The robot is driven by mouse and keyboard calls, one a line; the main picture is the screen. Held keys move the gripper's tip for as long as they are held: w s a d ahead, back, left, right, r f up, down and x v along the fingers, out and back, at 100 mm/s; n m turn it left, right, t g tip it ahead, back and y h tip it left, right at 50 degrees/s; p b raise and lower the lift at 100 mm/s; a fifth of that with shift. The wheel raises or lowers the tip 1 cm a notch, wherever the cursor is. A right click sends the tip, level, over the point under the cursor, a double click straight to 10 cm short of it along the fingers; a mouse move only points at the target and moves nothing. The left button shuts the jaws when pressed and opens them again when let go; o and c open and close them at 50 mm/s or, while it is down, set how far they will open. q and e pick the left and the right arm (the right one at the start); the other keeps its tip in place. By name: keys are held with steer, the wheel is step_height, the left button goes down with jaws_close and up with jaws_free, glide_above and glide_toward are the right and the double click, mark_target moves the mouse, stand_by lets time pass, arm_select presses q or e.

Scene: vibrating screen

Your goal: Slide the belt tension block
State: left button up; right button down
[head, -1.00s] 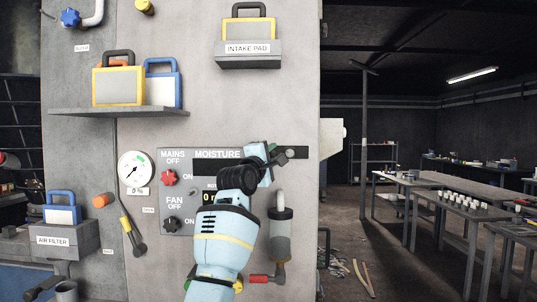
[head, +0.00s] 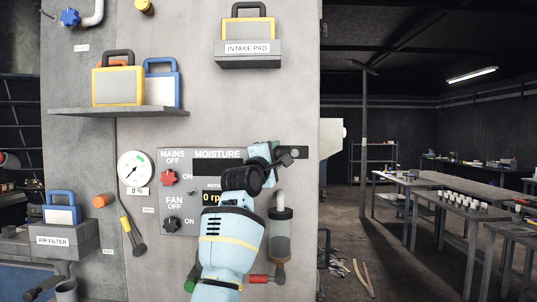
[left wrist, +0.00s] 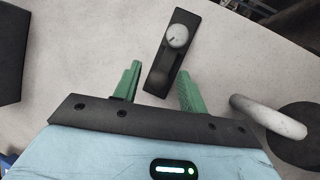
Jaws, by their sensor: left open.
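The belt tension block appears to be the round grey knob (left wrist: 176,36) on a dark slotted plate (left wrist: 157,82) in the left wrist view. In the head view the dark plate (head: 300,152) sits on the grey machine wall, right of the moisture panel, partly hidden by my gripper. My left gripper (head: 281,156) is at the left part of the plate. In the left wrist view its two green fingers (left wrist: 160,72) are apart and empty, with the plate's lower part between them and the knob beyond the tips. I cannot tell whether they touch the plate. My right gripper is not in view.
The control panel (head: 178,210) with red and black knobs lies left of my arm. A grey cylinder (head: 281,235) hangs just below the gripper. An intake pad holder (head: 248,62) is above.

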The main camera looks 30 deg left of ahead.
arm_select(q)
steer(key=v, duration=0.5)
steer(key=shift+s+f, duration=0.1)
steer(key=shift+s, duration=0.1)
steer(key=shift+f, duration=0.1)
stand_by(0.5)
